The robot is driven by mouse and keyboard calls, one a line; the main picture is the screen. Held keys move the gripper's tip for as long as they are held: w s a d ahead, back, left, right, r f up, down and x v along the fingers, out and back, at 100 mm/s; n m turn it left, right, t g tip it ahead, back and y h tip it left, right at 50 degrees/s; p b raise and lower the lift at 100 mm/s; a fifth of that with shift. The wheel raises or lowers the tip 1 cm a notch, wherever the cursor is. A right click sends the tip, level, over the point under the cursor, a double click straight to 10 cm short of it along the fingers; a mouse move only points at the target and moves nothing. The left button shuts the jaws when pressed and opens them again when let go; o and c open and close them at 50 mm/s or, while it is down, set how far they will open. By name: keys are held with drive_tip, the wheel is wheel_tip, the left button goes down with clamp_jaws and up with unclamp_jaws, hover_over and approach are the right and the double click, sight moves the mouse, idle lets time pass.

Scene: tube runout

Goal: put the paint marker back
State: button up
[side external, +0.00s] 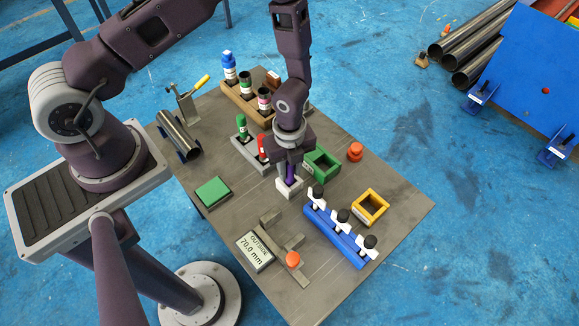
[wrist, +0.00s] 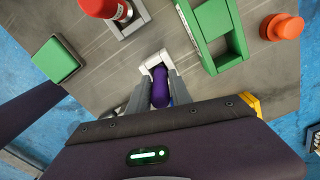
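The paint marker is a slim purple body (side external: 291,172), upright between the fingers of my gripper (side external: 288,168). It also shows in the wrist view (wrist: 160,86), with a grey finger close against each side. Its lower end is at a small whitish square holder (side external: 288,188), whose rim shows just beyond the marker in the wrist view (wrist: 154,61). I cannot tell how deep the marker sits in it. A green marker (side external: 241,126) and a red marker (side external: 263,146) stand in grey holders in line with the whitish one.
A green open frame (side external: 321,161) stands close right of my gripper. A wooden rack with bottles (side external: 240,98) is behind. The front-left table is partly clear.

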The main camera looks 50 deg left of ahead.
drive_tip(key=shift+o, duration=1.1)
drive_tip(key=r, duration=0.7)
drive_tip(key=shift+s+a+r, duration=0.15)
drive_tip(key=shift+s+a, duration=0.05)
drive_tip(key=shift+a, duration=0.1)
drive_tip(key=a+r+n+t+y, duration=0.1)
drive_tip(key=a+r+n, duration=0.15)
drive_tip(key=r, duration=0.45)
drive_tip(key=s+a+r+n+t+y, duration=0.1)
drive_tip(key=a+r+n, duration=0.1)
drive_tip(key=r+n, duration=0.35)
drive_tip(key=a+r+n+t+y, duration=0.1)
drive_tip(key=a+r+n, duration=0.1)
drive_tip(key=r, duration=0.7)
drive_tip(key=s+d+r+n+t+h, duration=0.1)
drive_tip(key=s+r+n, duration=0.4)
drive_tip(key=s, duration=0.2)
drive_tip(key=s+d+r+n+t+h, duration=0.1)
drive_tip(key=s+r+n+h, duration=0.1)
drive_tip(key=s+r+n, duration=0.4)
drive_tip(key=shift+s+d+r+n+t, duration=0.2)
drive_tip(key=shift+s+n+t, duration=0.1)
drive_tip(key=shift+s, duration=0.95)
